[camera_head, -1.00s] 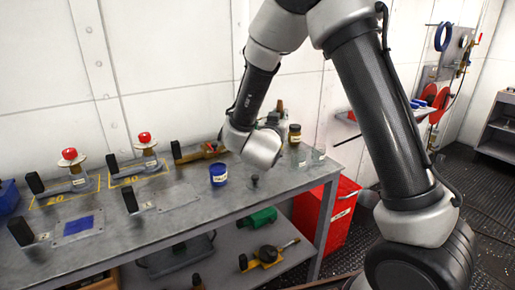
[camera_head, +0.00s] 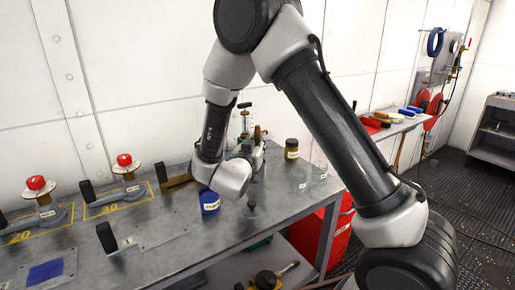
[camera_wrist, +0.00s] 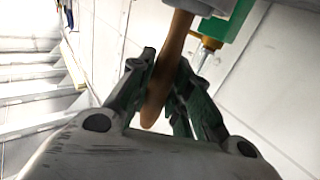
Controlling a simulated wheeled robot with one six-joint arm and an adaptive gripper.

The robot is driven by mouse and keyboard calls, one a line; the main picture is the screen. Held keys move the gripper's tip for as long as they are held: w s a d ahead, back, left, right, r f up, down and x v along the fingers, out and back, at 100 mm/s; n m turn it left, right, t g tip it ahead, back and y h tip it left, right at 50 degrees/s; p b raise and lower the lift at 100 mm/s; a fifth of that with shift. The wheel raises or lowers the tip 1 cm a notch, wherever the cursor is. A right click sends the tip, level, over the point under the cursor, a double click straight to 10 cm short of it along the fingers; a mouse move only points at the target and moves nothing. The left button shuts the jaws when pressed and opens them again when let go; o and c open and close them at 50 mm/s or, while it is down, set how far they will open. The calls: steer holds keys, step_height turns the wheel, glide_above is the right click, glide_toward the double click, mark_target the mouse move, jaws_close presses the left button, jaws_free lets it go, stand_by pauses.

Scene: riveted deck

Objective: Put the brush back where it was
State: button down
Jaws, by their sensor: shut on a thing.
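My gripper (camera_head: 256,150) is above the back of the grey metal bench (camera_head: 165,262). It is shut on a brown wooden handle, which I take for the brush (camera_head: 257,133). In the wrist view the brush handle (camera_wrist: 167,65) runs between the two fingers (camera_wrist: 163,95), its rounded end toward the palm. The brush head is out of frame there and cannot be made out in the head view. I cannot tell which spot on the bench the brush came from.
A blue labelled pot (camera_head: 210,201) stands in front of my wrist. A brown jar (camera_head: 291,148) and clear glassware (camera_head: 319,172) stand to the right. Red-topped fittings (camera_head: 124,162) and black-handled pieces occupy the left. A green part with brass (camera_wrist: 230,22) is close by the brush.

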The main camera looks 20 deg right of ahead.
steer(key=shift+f, duration=0.65)
steer(key=c, duration=1.3)
jaws_free()
steer(key=shift+f, duration=0.15)
